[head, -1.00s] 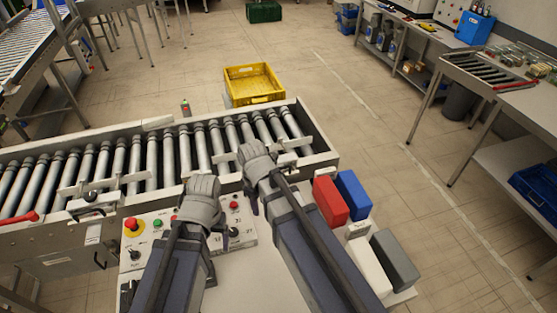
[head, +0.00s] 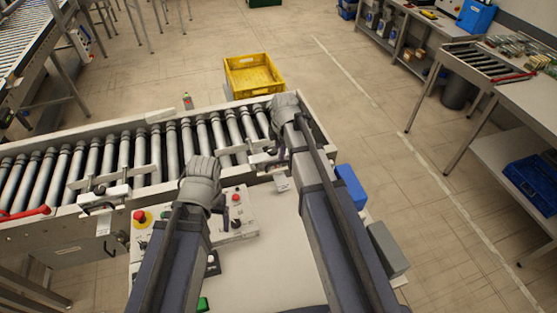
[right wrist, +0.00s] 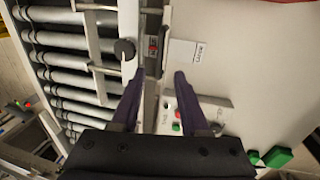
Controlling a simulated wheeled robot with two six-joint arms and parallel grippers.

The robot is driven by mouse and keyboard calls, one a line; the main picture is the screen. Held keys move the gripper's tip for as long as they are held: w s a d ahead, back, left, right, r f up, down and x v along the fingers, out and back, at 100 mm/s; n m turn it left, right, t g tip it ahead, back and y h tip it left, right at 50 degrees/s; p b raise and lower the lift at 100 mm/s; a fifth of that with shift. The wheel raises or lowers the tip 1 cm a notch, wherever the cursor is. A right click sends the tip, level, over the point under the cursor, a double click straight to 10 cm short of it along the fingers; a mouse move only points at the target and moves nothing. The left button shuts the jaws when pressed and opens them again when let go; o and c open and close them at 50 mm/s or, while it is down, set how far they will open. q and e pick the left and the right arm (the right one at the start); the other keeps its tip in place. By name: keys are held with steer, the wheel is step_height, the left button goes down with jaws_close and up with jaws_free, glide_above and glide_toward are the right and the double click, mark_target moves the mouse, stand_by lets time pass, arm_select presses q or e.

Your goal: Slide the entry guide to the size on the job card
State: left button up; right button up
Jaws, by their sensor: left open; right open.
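The entry guide, a pale bar on rods over the rollers, shows in the right wrist view (right wrist: 96,50) and in the head view (head: 233,150). A black knob (right wrist: 125,48) sits at its bracket by the conveyor's side rail. A small red-marked window (right wrist: 152,46) is beside the knob. A white card (right wrist: 190,52) lies next to it; its print is too small to read. My right gripper (right wrist: 160,88) is open and empty, its fingertips short of the knob and card. My left gripper (head: 203,185) is open above the control panel; its fingertips are mostly hidden.
The roller conveyor (head: 137,145) crosses in front of me. A second guide clamp (head: 105,195) sits at left. The control panel (head: 240,222) has a red stop button (head: 140,216). A blue block (head: 350,187) and grey block (head: 387,247) stand at right. A yellow crate (head: 253,80) is beyond the conveyor.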

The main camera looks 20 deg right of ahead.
steer(key=f+b, duration=0.3)
steer(key=w+f+b, duration=0.1)
steer(key=f+b, duration=0.2)
steer(key=f, duration=0.1)
steer(key=shift+w+f+b, duration=0.1)
steer(key=shift+w+b, duration=0.1)
steer(key=shift+b, duration=0.15)
steer(key=shift+c, duration=0.4)
jaws_close()
stand_by(0.7)
